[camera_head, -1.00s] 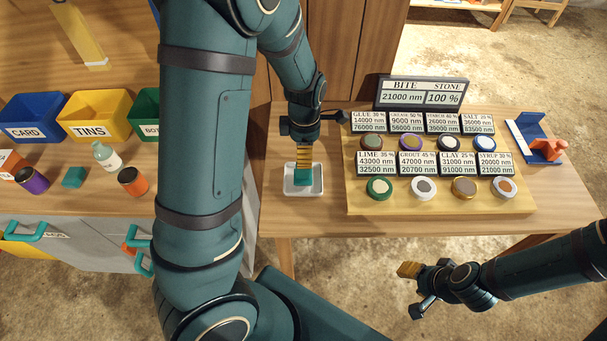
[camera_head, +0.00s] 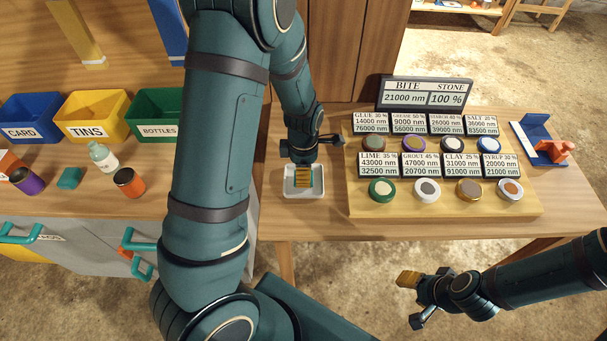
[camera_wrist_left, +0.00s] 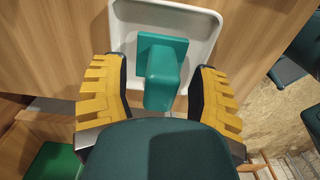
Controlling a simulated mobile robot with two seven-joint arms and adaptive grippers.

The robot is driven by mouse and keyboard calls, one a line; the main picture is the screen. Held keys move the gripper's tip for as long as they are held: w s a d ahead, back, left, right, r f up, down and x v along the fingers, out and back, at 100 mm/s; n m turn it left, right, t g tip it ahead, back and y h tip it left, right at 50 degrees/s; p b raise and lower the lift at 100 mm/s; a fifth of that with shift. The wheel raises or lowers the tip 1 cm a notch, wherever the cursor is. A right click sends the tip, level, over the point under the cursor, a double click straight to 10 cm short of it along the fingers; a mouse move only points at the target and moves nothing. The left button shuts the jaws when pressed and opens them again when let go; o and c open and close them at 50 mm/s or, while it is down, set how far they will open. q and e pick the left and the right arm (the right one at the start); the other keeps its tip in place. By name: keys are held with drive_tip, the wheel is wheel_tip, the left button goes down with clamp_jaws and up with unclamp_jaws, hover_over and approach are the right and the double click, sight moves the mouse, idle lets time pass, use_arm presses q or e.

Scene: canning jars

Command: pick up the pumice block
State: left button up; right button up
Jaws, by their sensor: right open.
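The pumice block appears to be the teal block with a raised grip in the left wrist view (camera_wrist_left: 163,75). It sits in a white dish (camera_wrist_left: 212,35), which also shows in the head view (camera_head: 290,190). My left gripper (camera_head: 303,177) is down over the dish and hides the block in the head view. In the left wrist view its yellow fingers (camera_wrist_left: 157,92) stand open on both sides of the raised grip, with gaps at each side. My right gripper (camera_head: 411,299) is open and empty, in front of the table at lower right.
A wooden board (camera_head: 440,205) with several lidded jars and label signs stands right of the dish. A display (camera_head: 422,94) is behind it. A blue and red fixture (camera_head: 540,140) is at far right. Bins, bottles and a small teal block (camera_head: 69,178) are at left.

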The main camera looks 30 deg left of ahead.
use_arm(q)
clamp_jaws()
